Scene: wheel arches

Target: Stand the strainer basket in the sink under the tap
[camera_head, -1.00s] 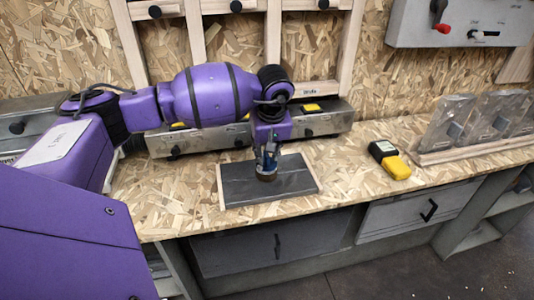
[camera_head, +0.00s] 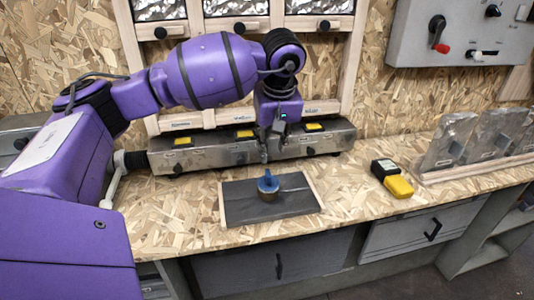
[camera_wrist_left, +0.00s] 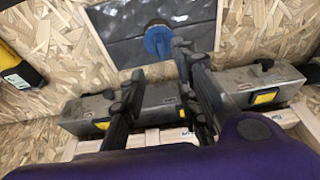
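A small blue object (camera_head: 268,186) with a brownish base stands on a dark grey mat with pale wooden side edges (camera_head: 295,203) on the workbench. The blue object also shows in the left wrist view (camera_wrist_left: 158,42). I see no sink or tap, and cannot tell whether the blue object is a strainer basket. My left gripper (camera_head: 264,157) is above and behind it, apart from it. Its fingers (camera_wrist_left: 158,68) are spread in the left wrist view with nothing between them. My right gripper is in no view.
A long metal box with yellow labels (camera_head: 205,156) stands behind the mat, close to my left gripper. The bench between mat and device is clear.

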